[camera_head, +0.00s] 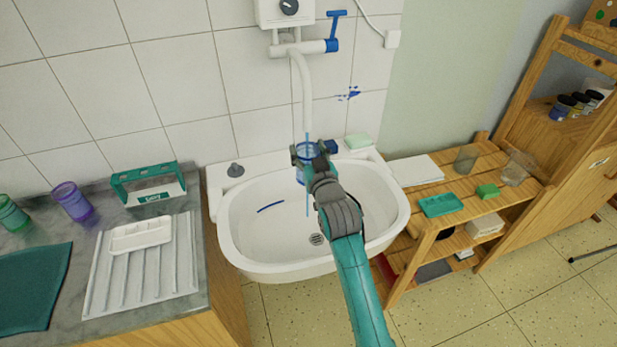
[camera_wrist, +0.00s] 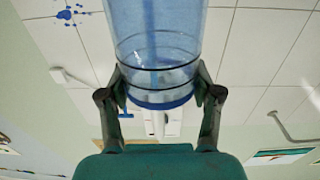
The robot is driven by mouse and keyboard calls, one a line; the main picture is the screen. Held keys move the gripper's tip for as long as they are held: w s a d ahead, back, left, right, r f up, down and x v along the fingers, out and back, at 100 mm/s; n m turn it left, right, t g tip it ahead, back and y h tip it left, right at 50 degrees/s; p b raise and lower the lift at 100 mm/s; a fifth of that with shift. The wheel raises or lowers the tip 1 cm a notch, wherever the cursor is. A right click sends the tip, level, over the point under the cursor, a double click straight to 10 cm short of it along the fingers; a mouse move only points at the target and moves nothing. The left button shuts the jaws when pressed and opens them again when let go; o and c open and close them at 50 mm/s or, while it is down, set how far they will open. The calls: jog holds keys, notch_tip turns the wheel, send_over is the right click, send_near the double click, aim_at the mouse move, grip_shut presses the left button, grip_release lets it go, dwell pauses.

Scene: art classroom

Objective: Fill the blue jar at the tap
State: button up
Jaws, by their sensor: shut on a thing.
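My gripper (camera_head: 310,162) is shut on the blue jar (camera_head: 304,151), a see-through blue cup held over the white sink (camera_head: 240,232). The jar also shows large in the wrist view (camera_wrist: 155,45), between both fingers (camera_wrist: 160,98). The white tap spout (camera_head: 307,95) hangs above the jar. A thin blue stream of water (camera_head: 307,138) falls from the spout at the jar, and a streak shows below it over the basin. Inside the jar a blue vertical streak shows. I cannot tell the water level. The tap's blue lever (camera_head: 335,24) is at the upper right.
A grey plug (camera_head: 235,170) and a pale green soap block (camera_head: 358,141) sit on the sink rim. A purple cup (camera_head: 72,201) and a drainer (camera_head: 145,265) are on the left counter. A wooden shelf (camera_head: 420,226) with glasses stands at the right.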

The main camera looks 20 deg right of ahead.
aim_at(308, 143)
jog(key=shift+w+d, duration=0.25)
jog(key=shift+w, duration=0.55)
jog(key=shift+w+d, duration=0.2)
jog(key=shift+w, duration=0.6)
dwell(6.4)
